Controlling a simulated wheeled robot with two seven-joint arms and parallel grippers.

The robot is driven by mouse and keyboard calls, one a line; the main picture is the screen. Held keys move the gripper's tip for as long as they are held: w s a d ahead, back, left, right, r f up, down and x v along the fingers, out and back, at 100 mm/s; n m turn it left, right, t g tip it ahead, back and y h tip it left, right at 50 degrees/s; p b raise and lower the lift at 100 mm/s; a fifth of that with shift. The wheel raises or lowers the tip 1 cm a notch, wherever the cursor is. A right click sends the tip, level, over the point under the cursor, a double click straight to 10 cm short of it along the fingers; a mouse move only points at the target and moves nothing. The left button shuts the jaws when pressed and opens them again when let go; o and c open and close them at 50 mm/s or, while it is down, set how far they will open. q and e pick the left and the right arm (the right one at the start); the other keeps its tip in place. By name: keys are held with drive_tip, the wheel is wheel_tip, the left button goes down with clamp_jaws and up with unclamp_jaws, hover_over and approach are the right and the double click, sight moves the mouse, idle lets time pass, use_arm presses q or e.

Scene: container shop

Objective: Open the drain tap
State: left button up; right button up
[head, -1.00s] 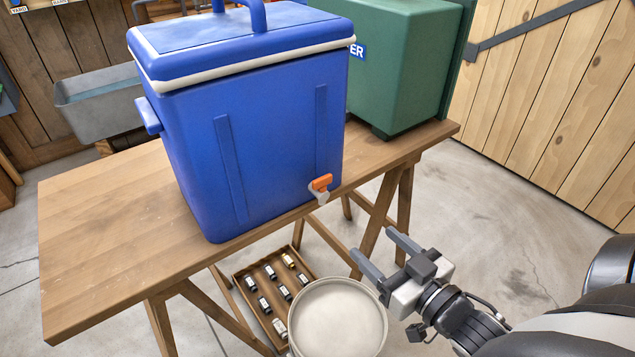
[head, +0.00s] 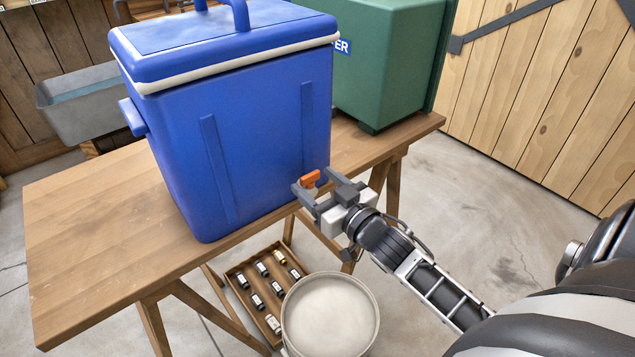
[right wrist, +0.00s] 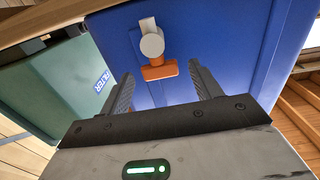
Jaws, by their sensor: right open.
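The drain tap, with an orange handle (head: 310,179), sits low on the front of the blue cooler (head: 255,150). In the right wrist view the tap shows a grey round spout (right wrist: 151,42) and the orange handle (right wrist: 160,71) at its end. My right gripper (head: 318,187) is open at the tap, its two fingers on either side of the handle in the head view. In the right wrist view the handle lies between and just beyond the fingertips (right wrist: 160,85), and I see no contact. My left gripper is not in view.
The cooler stands on a wooden trestle table (head: 90,240). A green box (head: 385,70) stands behind it at the right. A round pale bucket (head: 330,315) and a wooden tray (head: 237,283) of small bottles are below. A grey trough (head: 80,115) is at the back left.

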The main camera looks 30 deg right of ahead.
drive_tip(key=shift+w, duration=0.25)
drive_tip(key=c, duration=1)
